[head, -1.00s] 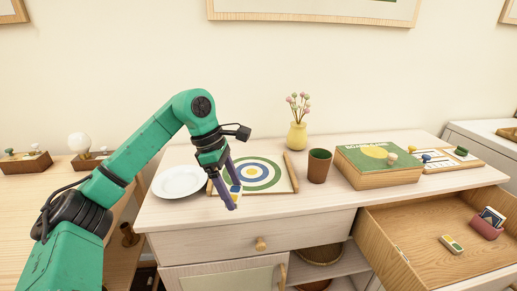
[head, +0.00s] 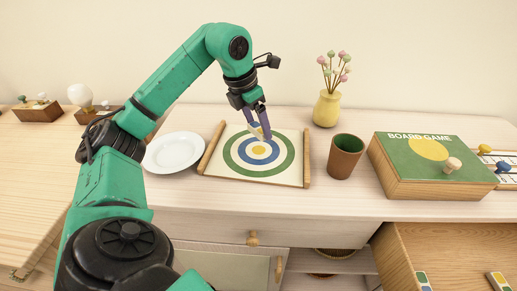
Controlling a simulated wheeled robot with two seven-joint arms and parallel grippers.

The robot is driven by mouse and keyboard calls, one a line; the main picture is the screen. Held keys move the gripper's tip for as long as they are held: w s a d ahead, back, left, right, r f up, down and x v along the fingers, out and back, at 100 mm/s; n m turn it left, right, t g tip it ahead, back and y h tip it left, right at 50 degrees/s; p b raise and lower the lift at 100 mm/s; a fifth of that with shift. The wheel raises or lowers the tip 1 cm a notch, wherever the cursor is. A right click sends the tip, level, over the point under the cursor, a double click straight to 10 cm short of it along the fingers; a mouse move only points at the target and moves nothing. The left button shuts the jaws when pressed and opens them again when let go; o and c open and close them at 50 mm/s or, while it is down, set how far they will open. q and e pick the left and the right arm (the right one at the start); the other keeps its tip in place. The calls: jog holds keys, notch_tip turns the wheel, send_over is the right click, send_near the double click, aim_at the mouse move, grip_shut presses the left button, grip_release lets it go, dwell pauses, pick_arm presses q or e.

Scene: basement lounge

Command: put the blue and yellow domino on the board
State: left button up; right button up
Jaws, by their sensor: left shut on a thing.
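My left gripper (head: 262,136) is over the far part of the board (head: 215,165), a pale panel with green, blue and yellow rings and wooden rails at both sides. The gripper points down and is shut on a small domino (head: 257,132), of which a pale and yellow part shows between the fingers. The fingers hide much of it. I cannot tell whether it touches the board. My right gripper is not in view.
A white plate (head: 174,152) lies left of the board. A brown cup (head: 345,157), a yellow vase (head: 327,108) and a green board game box (head: 425,160) stand to the right. An open drawer (head: 450,245) at lower right holds other dominoes (head: 423,281).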

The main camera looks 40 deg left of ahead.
aim_at(256, 135)
pick_arm(q)
notch_tip(256, 135, down, 5)
jog(key=shift+s+b, duration=0.15)
jog(key=shift+b, duration=0.5)
jog(key=shift+f, duration=0.35)
jog(key=shift+f, duration=0.1)
jog(key=o, duration=1.2)
jog(key=shift+c, duration=0.2)
jog(key=shift+r, duration=0.3)
jog(key=p+v, duration=0.3)
jog(key=v, duration=0.8)
jog(key=shift+r, duration=0.4)
